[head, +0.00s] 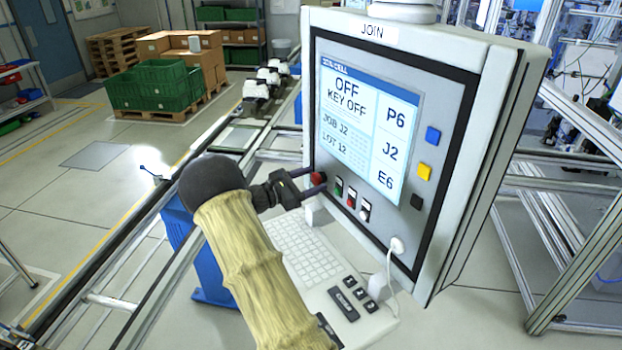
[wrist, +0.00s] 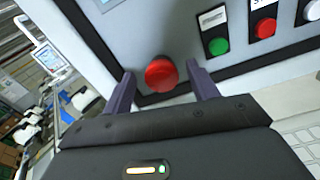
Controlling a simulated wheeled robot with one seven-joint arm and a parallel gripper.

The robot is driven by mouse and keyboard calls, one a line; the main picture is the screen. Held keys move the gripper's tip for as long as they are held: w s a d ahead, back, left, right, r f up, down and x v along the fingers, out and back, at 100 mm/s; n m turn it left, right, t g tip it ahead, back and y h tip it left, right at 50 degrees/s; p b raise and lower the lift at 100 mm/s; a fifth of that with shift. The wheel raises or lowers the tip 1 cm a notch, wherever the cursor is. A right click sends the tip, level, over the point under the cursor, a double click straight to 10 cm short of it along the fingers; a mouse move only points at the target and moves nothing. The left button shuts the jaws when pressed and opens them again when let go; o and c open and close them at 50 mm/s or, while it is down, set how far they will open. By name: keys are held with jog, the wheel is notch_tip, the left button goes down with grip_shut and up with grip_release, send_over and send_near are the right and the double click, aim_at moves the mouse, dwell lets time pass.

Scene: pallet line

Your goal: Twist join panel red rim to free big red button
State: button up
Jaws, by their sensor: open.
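The JOIN panel (head: 432,150) stands upright, with a lit screen reading "OFF KEY OFF". Its big red button (head: 318,178) is at the lower left of the panel face. In the wrist view the red button (wrist: 161,74) is a round red cap in front of the grey face; I cannot make out a separate rim. My gripper (head: 308,184) reaches the button from the left in the head view. In the wrist view my gripper (wrist: 163,86) is open, one purple finger on each side of the button. I cannot tell whether the fingers touch it.
A green button (wrist: 218,46) and a smaller red button (wrist: 265,28) sit right of my fingers. A keyboard shelf (head: 305,250) juts out below the panel, with a white cable plug (head: 397,245) near it. Rails run behind my arm at left.

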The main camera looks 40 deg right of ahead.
jog(key=shift+a, duration=0.1)
jog(key=shift+c, duration=0.5)
jog(key=shift+s, duration=0.15)
jog(key=c, duration=0.9)
jog(key=m+b, duration=0.1)
jog(key=b, duration=0.1)
jog(key=shift+f+b, duration=0.15)
jog(key=shift+b, duration=0.15)
jog(key=shift+f+m+b, duration=0.1)
jog(key=shift+m+b, duration=0.2)
jog(key=shift+b, duration=0.2)
jog(key=m+b, duration=0.2)
jog(key=b, duration=0.3)
jog(key=shift+f, duration=0.1)
jog(key=m+b, duration=0.2)
jog(key=b, duration=0.2)
jog(key=shift+m+b, duration=0.3)
jog(key=shift+r+m+b, duration=0.25)
jog(key=shift+m+b, duration=0.25)
jog(key=shift+b, duration=0.2)
